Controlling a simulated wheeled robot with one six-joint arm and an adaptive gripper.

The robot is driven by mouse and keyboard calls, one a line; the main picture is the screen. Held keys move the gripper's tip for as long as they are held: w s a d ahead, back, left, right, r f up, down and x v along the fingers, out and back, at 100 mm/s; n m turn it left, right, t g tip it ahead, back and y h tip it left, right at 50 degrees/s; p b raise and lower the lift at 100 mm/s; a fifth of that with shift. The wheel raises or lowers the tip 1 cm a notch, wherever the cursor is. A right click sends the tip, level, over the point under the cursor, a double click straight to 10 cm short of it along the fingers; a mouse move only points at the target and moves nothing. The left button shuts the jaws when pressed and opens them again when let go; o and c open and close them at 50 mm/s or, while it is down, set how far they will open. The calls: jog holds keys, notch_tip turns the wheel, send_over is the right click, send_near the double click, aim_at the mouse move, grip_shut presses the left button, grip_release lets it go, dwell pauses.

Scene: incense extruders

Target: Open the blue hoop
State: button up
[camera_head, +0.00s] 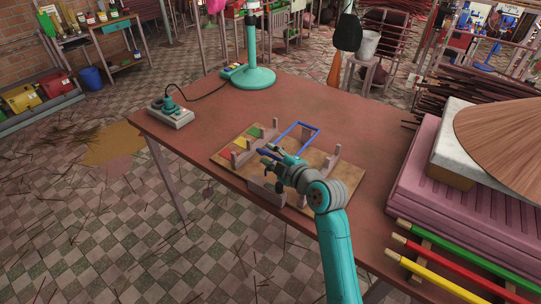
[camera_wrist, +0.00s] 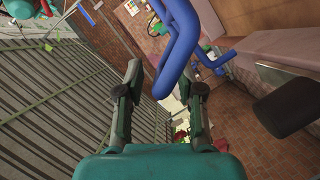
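The blue hoop (camera_head: 309,126) is a bent rectangular bar loop above the wooden board (camera_head: 318,188) on the table. In the wrist view a thick blue bar of the hoop (camera_wrist: 176,50) rises between and beyond my fingertips. My gripper (camera_head: 268,156) is at the near side of the board, close to the hoop's near end; its arm hides part of the board. In the wrist view my gripper (camera_wrist: 167,82) has its fingers spread apart, with the blue bar showing in the gap. I cannot tell whether either finger touches it.
The board has wooden uprights (camera_head: 334,154) and red, yellow and green patches. A grey control box (camera_head: 170,114) sits at the table's left, and a teal lamp base (camera_head: 254,78) at the back. Pink stacked boards (camera_head: 440,180) fill the right. The table's left middle is clear.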

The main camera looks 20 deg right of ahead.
jog(key=shift+w, duration=0.1)
grip_shut()
jog(key=shift+r, duration=0.1)
